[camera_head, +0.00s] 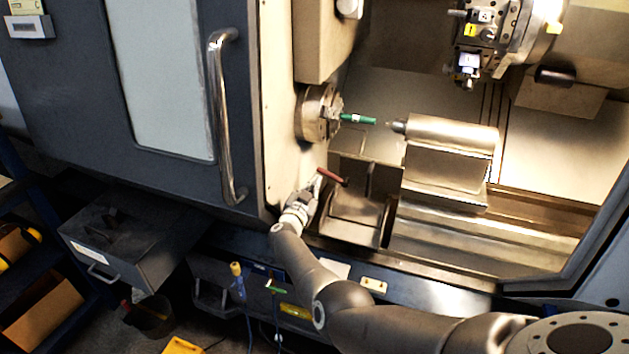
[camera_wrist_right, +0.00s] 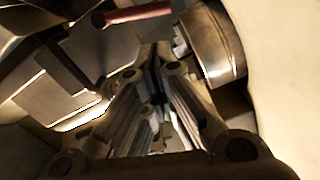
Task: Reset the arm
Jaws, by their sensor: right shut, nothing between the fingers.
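My right arm reaches in from the lower right of the head view. Its gripper (camera_head: 316,181) is at the front edge of the lathe's opening, below the chuck (camera_head: 314,112). The gripper is shut with nothing between its fingers. In the right wrist view the closed fingers (camera_wrist_right: 158,85) point away from the camera. A reddish-brown bar (camera_head: 332,177) shows by the fingertips in the head view and at the top of the wrist view (camera_wrist_right: 138,14). I cannot tell whether the fingers touch it. My left gripper is not in view.
A green part (camera_head: 358,119) sticks out of the chuck towards the tailstock (camera_head: 450,140). The tool turret (camera_head: 488,35) hangs at the upper right. The door handle (camera_head: 221,120) stands left of the opening. A grey drawer box (camera_head: 140,245) is at the lower left.

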